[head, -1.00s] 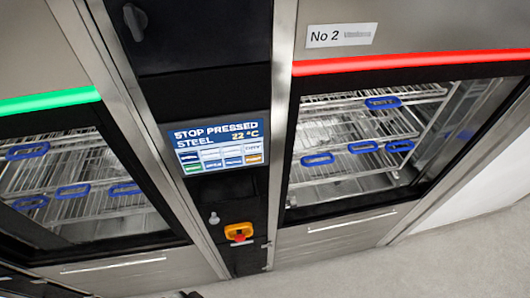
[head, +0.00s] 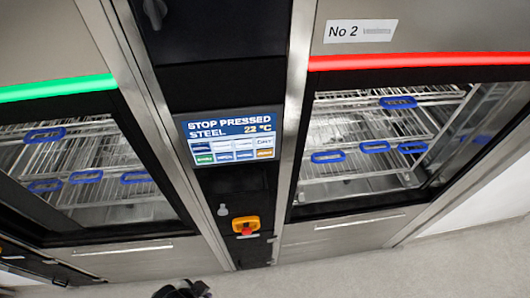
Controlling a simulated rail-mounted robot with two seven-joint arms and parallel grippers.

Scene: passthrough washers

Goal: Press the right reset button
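A red push button in a yellow housing (head: 246,226) sits low on the black column between the two washers. A small grey knob (head: 222,210) is just left of and above it. A display panel (head: 231,139) above them reads "STOP PRESSED", "STEEL" and "22 °C", with rows of small on-screen keys. I cannot tell which control is the right reset button. A dark shape, seemingly my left gripper (head: 182,290), just enters at the bottom edge, below and apart from the column. Its fingers cannot be made out. My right gripper is not in view.
The right washer, labelled "No 2" (head: 361,31), has a red light bar (head: 420,61). The left washer has a green light bar (head: 58,89). Wire racks with blue-handled parts show behind both glass doors. Grey floor (head: 340,275) in front is clear.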

